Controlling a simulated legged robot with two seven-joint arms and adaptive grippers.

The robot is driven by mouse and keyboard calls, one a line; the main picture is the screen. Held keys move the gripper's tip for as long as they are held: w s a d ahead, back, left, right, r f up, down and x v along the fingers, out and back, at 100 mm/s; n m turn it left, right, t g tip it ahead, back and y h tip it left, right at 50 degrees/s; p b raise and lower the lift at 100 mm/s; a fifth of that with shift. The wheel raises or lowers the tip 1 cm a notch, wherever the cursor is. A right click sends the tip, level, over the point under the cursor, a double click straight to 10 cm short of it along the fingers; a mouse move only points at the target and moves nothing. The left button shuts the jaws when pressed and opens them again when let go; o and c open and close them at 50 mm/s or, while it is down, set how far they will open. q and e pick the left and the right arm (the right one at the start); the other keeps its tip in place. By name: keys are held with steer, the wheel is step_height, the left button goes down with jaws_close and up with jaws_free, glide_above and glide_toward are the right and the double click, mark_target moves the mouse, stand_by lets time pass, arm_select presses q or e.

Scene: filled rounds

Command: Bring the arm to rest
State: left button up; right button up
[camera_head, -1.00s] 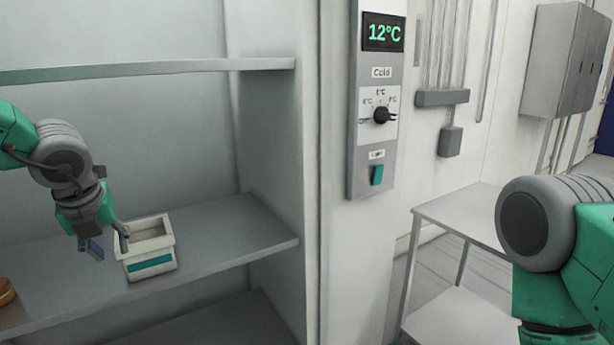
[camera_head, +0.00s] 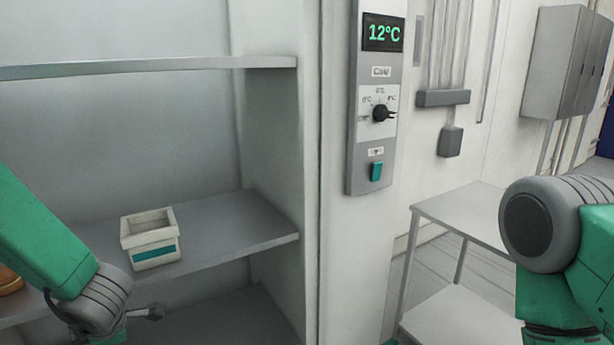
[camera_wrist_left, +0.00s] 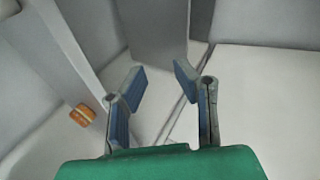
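My left arm (camera_head: 50,245) comes in from the left in the head view and bends down at the lower left.
A white box with a teal label (camera_head: 151,239) stands on the middle shelf (camera_head: 215,225). A brown round item (camera_head: 10,282) is partly hidden behind my left arm; a similar one shows in the wrist view (camera_wrist_left: 82,115). A control panel (camera_head: 377,110) reads 12°C. A metal table (camera_head: 460,210) stands right.

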arm_select(q)
steer(key=s+d+f+m+g+h, duration=0.1)
steer(key=s+d+f+m, duration=0.1)
steer(key=s+f+m, duration=0.4)
steer(key=s+d+f+m+g+h, duration=0.1)
steer(key=s+f+m, duration=0.5)
steer(key=s+m, duration=0.6)
steer(key=s+d+f+m+g+h, duration=0.1)
steer(key=s+d+f+m+h, duration=0.2)
steer(key=s+m, duration=0.6)
step_height(320, 180, down, 4)
steer(key=shift+d+r+b, duration=0.15)
steer(key=shift+d+b, duration=0.15)
steer(key=shift+d, duration=0.8)
steer(key=shift+d+r, duration=0.1)
steer(key=shift+d, duration=0.25)
steer(key=shift+a, duration=0.2)
